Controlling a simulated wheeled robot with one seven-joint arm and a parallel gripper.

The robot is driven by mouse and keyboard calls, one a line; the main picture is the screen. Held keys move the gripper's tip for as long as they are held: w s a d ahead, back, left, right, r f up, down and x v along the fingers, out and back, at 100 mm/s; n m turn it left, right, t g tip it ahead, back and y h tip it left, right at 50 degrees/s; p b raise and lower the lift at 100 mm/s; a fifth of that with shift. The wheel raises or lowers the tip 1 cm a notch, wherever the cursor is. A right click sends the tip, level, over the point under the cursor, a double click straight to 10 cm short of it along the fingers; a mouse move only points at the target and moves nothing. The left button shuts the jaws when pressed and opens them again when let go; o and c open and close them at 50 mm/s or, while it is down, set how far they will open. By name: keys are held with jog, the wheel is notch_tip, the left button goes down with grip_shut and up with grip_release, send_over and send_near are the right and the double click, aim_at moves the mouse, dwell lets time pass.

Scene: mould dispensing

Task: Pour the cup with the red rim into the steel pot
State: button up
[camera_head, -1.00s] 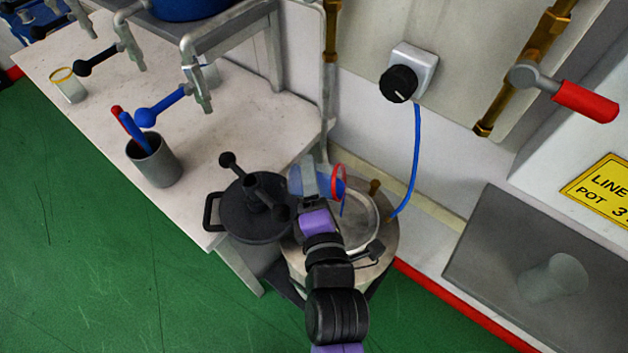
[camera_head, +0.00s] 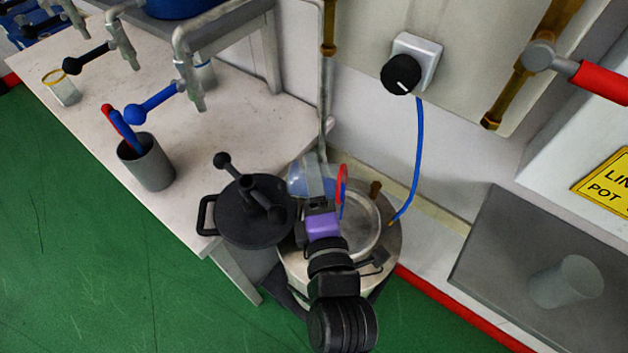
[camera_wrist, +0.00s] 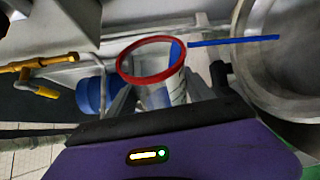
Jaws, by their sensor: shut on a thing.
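The cup with the red rim (camera_head: 312,181) is clear and lies tipped on its side above the steel pot (camera_head: 362,232), its mouth facing right. A thin blue stream (camera_head: 341,208) runs down from the rim toward the pot's open top. The wrist view shows the cup's red rim (camera_wrist: 121,65), some blue inside it, and the blue stream reaching toward the pot (camera_wrist: 270,98). My gripper (camera_head: 318,192) is shut on the cup's side. My arm hides part of the pot's near side, and I cannot see how much liquid is in it.
A black lid with a knobbed handle (camera_head: 240,222) sits left of the pot. A grey holder (camera_head: 150,168) with red and blue sticks and a yellow-rimmed cup (camera_head: 62,90) stand on the table (camera_head: 190,200). A translucent cup (camera_head: 565,283) stands on the grey surface at right.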

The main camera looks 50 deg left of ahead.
jog(key=shift+w+d+r+m+t+y+b, duration=0.25)
jog(key=shift+r+m+b, duration=0.2)
jog(key=shift+m+b, duration=0.55)
jog(key=shift+w+d+r+m+t+y+b, duration=0.15)
jog(key=shift+r+m+y+b, duration=0.35)
jog(key=shift+b, duration=0.75)
jog(key=shift+f+m+b, duration=0.25)
jog(key=shift+m+b, duration=0.2)
jog(key=shift+m, duration=0.05)
jog(key=shift+r, duration=0.1)
dwell(5.2)
